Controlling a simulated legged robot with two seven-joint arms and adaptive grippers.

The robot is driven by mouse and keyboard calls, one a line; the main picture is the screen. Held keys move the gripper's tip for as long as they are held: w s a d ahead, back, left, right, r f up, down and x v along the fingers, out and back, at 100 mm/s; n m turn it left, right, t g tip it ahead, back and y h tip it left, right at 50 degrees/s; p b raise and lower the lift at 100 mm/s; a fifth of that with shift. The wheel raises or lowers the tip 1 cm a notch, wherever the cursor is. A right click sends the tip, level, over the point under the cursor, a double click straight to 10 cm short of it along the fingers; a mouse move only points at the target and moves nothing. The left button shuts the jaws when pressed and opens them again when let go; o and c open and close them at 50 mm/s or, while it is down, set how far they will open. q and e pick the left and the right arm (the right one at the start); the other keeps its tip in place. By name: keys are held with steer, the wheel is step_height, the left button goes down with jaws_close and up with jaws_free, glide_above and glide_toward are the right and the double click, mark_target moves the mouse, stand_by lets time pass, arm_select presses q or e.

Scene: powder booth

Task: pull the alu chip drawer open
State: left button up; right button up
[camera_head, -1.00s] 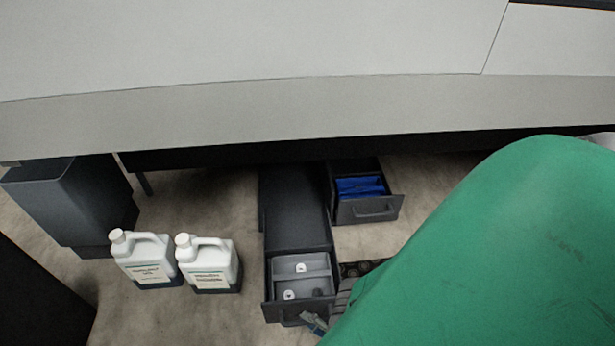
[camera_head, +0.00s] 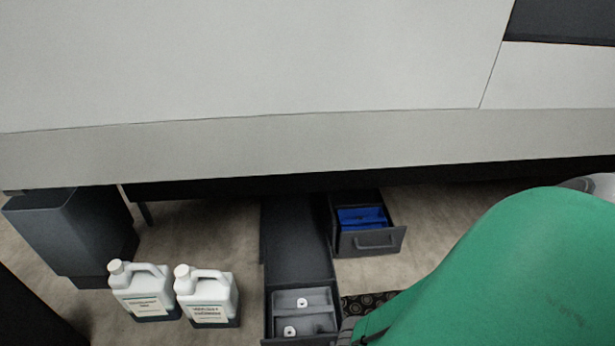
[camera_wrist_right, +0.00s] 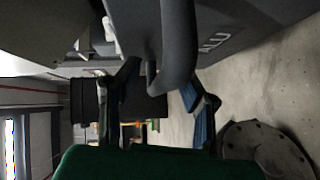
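The alu chip drawer (camera_head: 270,322) is dark grey and stands pulled out at the bottom middle of the head view, with small white pieces in its grey compartments. Its front is cut off by the frame's lower edge. In the right wrist view, its front (camera_wrist_right: 240,25) bears the letters "ALU", and its grey loop handle (camera_wrist_right: 178,50) comes down toward my right gripper (camera_wrist_right: 158,85). The fingers are spread apart, one on each side of the handle's lower end; contact cannot be told. In the head view my green right arm hides the area right of the drawer. My left gripper is out of view.
A second open drawer (camera_head: 372,243) with blue contents is behind, to the right. Two white jugs (camera_head: 143,292) (camera_head: 207,298) stand left of the alu drawer. A grey bin (camera_head: 70,235) is at far left. A large light-grey machine body (camera_head: 250,80) overhangs the drawers.

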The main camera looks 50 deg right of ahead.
steer(key=s+r, duration=0.1)
steer(key=s, duration=0.9)
steer(key=shift+s+d+r, duration=0.2)
steer(key=shift+s+d, duration=0.1)
steer(key=shift+d, duration=0.1)
